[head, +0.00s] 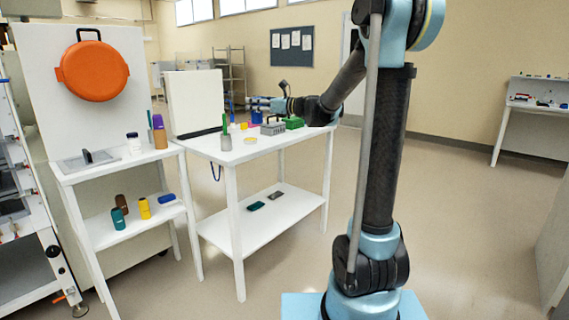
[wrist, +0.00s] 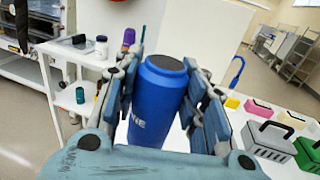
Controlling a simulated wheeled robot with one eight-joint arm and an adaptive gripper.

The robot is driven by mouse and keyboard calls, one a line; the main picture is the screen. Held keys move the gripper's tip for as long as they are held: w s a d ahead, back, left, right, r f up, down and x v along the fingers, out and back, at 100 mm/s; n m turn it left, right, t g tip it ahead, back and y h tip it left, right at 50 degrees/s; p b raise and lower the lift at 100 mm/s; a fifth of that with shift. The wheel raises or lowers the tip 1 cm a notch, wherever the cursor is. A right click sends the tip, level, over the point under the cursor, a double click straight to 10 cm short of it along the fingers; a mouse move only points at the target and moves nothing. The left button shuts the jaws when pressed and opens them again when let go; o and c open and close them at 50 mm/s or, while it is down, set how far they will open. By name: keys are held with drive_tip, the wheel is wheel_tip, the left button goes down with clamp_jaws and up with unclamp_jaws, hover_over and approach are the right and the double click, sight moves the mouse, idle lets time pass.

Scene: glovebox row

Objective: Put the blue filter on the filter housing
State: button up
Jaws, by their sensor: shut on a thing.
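My gripper (wrist: 160,95) is shut on a blue cylinder (wrist: 152,118) with a dark top and pale lettering. It is the only thing I see that fits the blue filter, and it stands roughly upright between the fingers. In the head view my gripper (head: 262,104) reaches in from the right over the white table, with a blue part (head: 257,117) showing just below it. I cannot tell from these frames which thing is the filter housing. Whether the cylinder's base touches the tabletop is hidden.
The white table (head: 235,152) holds a grey cup with green sticks (head: 226,142), a pale disc (head: 250,140), a grey handled box (wrist: 268,140), a green box (head: 294,123), and yellow (wrist: 232,102) and pink (wrist: 258,108) blocks. A white panel (head: 194,100) stands behind. Another bench (head: 110,166) is left.

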drive_tip(key=w+d+f+m+t+h, duration=0.4)
drive_tip(key=w+d+f+m+h, duration=0.2)
drive_tip(key=d+f, duration=0.7)
drive_tip(key=w+d+f+m+t+h, duration=0.5)
drive_tip(key=w+d+f+h, duration=0.5)
drive_tip(key=w+d+f, duration=0.3)
drive_tip(key=w+d+m, duration=0.1)
drive_tip(key=w+d, duration=0.1)
drive_tip(key=d, duration=0.2)
drive_tip(key=shift+m+t, duration=0.3)
drive_tip(key=shift+w+d+f, duration=0.1)
